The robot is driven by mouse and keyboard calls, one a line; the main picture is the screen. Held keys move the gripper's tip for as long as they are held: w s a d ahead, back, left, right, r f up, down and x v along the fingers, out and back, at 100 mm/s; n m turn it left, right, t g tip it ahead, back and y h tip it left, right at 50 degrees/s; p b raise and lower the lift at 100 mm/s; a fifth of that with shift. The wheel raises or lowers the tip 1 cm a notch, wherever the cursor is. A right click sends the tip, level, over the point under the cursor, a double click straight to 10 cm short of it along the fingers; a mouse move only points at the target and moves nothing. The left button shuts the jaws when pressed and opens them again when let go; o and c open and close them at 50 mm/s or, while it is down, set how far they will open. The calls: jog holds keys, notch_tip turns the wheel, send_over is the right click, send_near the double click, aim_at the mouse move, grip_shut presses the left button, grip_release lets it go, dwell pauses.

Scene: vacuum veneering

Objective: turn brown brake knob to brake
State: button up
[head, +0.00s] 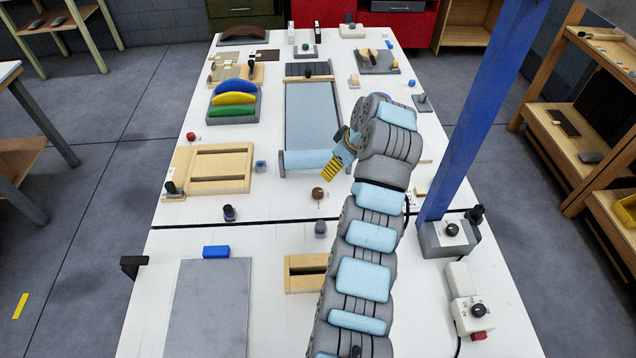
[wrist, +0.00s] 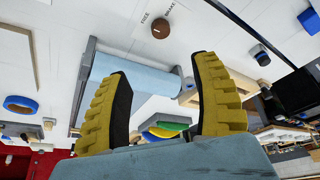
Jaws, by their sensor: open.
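The brown brake knob (head: 318,194) is a small round knob on the white table, just in front of the light-blue roller (head: 304,160). In the wrist view the knob (wrist: 161,27) is near the top centre, beside small printed words that look like FREE and BRAKE. No pointer on it can be made out, so its setting is unclear. My gripper (head: 332,168) has yellow ribbed fingers and hangs above the table near the roller's right end, apart from the knob. In the wrist view my gripper (wrist: 162,85) is open, with nothing between its fingers.
A wooden frame (head: 235,185) lies left of the knob and a wooden box (head: 296,285) in front. A small dark knob (head: 320,229) stands near the table seam. A blue post (head: 470,140) rises at right. The white table around the brown knob is mostly clear.

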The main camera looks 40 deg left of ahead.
send_over(318, 192)
jog(key=d, duration=0.2)
jog(key=f, duration=1)
jog(key=shift+d+f, duration=0.1)
jog(key=shift+d, duration=0.1)
jog(key=shift+x, duration=2.85)
jog(key=shift+w+a, duration=0.1)
jog(key=shift+c, duration=0.3)
grip_shut()
